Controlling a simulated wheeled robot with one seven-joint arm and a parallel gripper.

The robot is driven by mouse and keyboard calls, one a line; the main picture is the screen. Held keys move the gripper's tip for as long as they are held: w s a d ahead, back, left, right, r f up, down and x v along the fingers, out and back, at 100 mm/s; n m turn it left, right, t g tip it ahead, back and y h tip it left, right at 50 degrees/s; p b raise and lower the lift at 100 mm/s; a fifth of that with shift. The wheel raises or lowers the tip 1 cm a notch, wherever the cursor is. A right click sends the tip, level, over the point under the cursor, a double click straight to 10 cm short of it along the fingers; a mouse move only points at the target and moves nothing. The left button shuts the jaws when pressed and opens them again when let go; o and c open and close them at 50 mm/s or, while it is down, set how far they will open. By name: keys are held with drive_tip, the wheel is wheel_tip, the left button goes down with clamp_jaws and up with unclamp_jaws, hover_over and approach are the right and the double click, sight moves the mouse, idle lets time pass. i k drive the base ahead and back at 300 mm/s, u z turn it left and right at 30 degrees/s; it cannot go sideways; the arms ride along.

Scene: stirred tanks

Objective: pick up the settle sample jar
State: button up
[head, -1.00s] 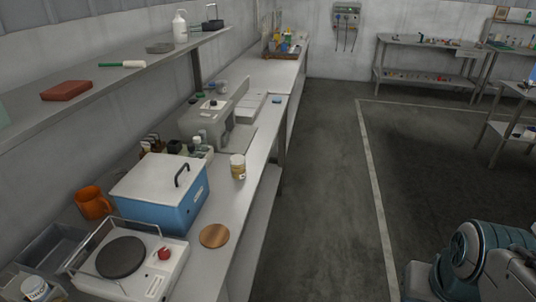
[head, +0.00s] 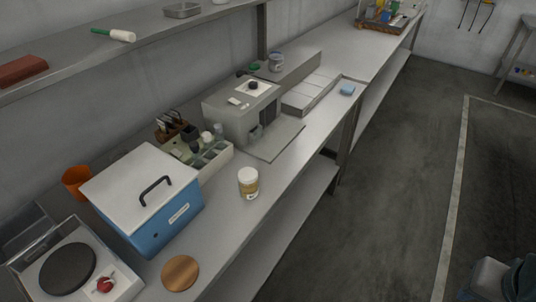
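A small jar (head: 248,183) with a pale lid, a white label and yellowish-brown contents stands upright on the grey bench, near its front edge. It looks like the settle sample jar, but I cannot read its label. It stands clear, to the right of the blue box and in front of the compartment tray. Another jar (head: 277,62) with a greyish lid stands farther back by the grey machine. My gripper is not in view; only part of my arm shows at the bottom right corner, well away from the jar.
The blue box (head: 177,219) with a white lid, a wooden disc (head: 180,273), a hotplate (head: 68,270), an orange mug (head: 76,182), a compartment tray (head: 212,163) and a grey machine (head: 241,110) crowd the bench. A shelf (head: 150,44) runs above. The floor (head: 400,190) at right is clear.

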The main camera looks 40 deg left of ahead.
sight(247, 192)
drive_tip(key=u, duration=0.75)
drive_tip(key=i, duration=0.8)
drive_tip(key=u, duration=1)
drive_tip(key=i, duration=0.2)
drive_tip(key=u, duration=0.25)
